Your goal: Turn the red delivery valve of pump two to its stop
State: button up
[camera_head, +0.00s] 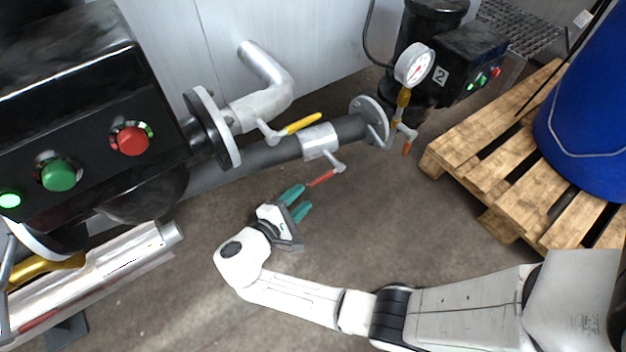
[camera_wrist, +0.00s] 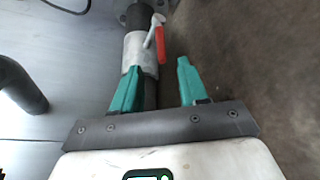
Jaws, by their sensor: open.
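The red delivery valve lever (camera_head: 321,178) sits on a metal valve body (camera_head: 318,141) in the dark horizontal pipe, left of pump two. In the wrist view the red lever (camera_wrist: 160,45) lies ahead of the fingertips, between their lines, with the valve body (camera_wrist: 138,52) beside it. My gripper (camera_head: 297,203) is open and empty, its teal fingers pointing toward the lever and a short way from it. In the wrist view the fingers of my gripper (camera_wrist: 157,75) are spread apart. Pump two (camera_head: 466,62) stands at the back, marked with a 2.
A yellow-handled valve (camera_head: 302,124) is close to the red lever. A pressure gauge (camera_head: 414,65) and an orange lever (camera_head: 407,147) stand farther right. A control box (camera_head: 75,120) with buttons is at left. A wooden pallet (camera_head: 500,150) bears a blue drum (camera_head: 590,110).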

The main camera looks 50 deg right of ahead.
aim_at(317, 184)
jog(key=b+x, duration=0.2)
jog(key=x, duration=0.8)
jog(key=shift+s+f+b, duration=0.1)
jog(key=shift+b, duration=0.3)
grip_shut()
